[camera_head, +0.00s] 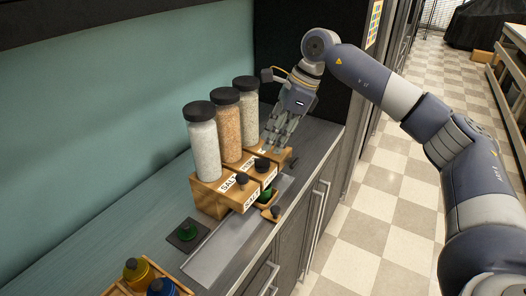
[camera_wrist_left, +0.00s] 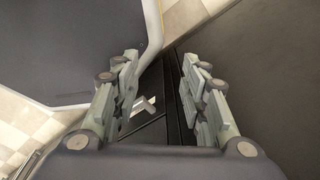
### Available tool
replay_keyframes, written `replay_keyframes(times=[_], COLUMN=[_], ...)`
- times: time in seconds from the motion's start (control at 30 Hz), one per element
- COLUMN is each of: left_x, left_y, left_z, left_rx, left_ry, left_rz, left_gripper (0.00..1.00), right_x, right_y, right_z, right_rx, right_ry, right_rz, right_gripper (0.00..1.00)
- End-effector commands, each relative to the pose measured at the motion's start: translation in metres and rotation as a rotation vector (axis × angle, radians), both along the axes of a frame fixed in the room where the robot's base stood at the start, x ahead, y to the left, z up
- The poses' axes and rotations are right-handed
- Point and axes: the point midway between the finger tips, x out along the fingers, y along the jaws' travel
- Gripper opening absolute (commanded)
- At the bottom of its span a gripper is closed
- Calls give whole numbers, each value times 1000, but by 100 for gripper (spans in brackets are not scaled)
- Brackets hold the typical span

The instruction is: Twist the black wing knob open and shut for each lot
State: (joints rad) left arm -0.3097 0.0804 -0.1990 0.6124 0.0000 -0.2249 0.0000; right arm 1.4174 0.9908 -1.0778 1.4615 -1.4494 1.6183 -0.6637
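Three glass jars with black lids stand in a row on wooden dispenser boxes in the head view: a white-filled jar (camera_head: 205,150), an orange-filled jar (camera_head: 227,130) and another pale jar (camera_head: 247,105). Black knobs show on the box fronts: a near knob (camera_head: 242,180) and a middle knob (camera_head: 262,165). The far box's knob is hidden or unclear behind my right gripper (camera_head: 278,148). That gripper points down by the far box; its finger gap is too small to judge. My left gripper (camera_wrist_left: 163,66) shows only in the left wrist view, open and empty.
A small wooden scoop or dish (camera_head: 271,213) with a dark knob sits before the boxes. A wooden tray (camera_head: 118,285) holds yellow and blue bottles. A bare grey strip (camera_head: 215,255) runs along the counter.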

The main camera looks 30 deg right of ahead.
Motion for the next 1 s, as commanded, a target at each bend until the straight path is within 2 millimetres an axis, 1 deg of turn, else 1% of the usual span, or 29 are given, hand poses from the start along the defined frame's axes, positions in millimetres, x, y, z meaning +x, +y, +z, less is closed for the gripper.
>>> replay_keyframes(times=[0.03, 0.07, 0.1, 0.17, 0.27, 0.3, 0.4, 0.47, 0.57, 0.73, 0.77, 0.8, 0.87, 1.0], left_x=[-11, -15, -19, -19, -6, 3, 24, 31, 33, 20, 17, 13, 8, 3], left_y=[1, 1, 1, 1, 0, -1, -3, -3, -3, -2, -2, -2, -2, -1], left_z=[5, 6, 8, 10, 14, 16, 19, 20, 19, 18, 18, 17, 17, 17], left_rx=[1, 2, 1, 1, -1, -1, -5, -7, -6, -5, -4, -3, -3, -1], left_ry=[15, 21, 25, 24, 6, -7, -38, -50, -52, -31, -27, -21, -14, -6], left_rz=[0, 0, 0, -1, -1, -1, -1, -1, -1, -1, -1, -2, -2, -2], left_gripper=[40, 40, 40, 40, 40, 40, 40, 40, 40, 40, 40, 40, 40, 40], right_x=[0, 1, 3, 5, 7, 8, 9, 10, 10, 10, 10, 10, 10, 10], right_y=[4, 6, 9, 13, 17, 19, 21, 22, 23, 23, 23, 23, 23, 23], right_z=[-9, -14, -20, -30, -43, -47, -54, -56, -58, -58, -58, -58, -58, -57], right_rx=[-1, 0, 1, 1, 1, 1, 2, 2, 2, 2, 2, 2, 2, 3], right_ry=[5, 6, 5, 4, 3, 3, 1, 1, 0, 0, 0, 0, 0, -1], right_rz=[3, 2, 2, 2, 1, 1, 1, 1, 1, 1, 1, 1, 1, 1], right_gripper=[28, 28, 28, 28, 28, 28, 28, 28, 28, 28, 22, 12, 0, 0])
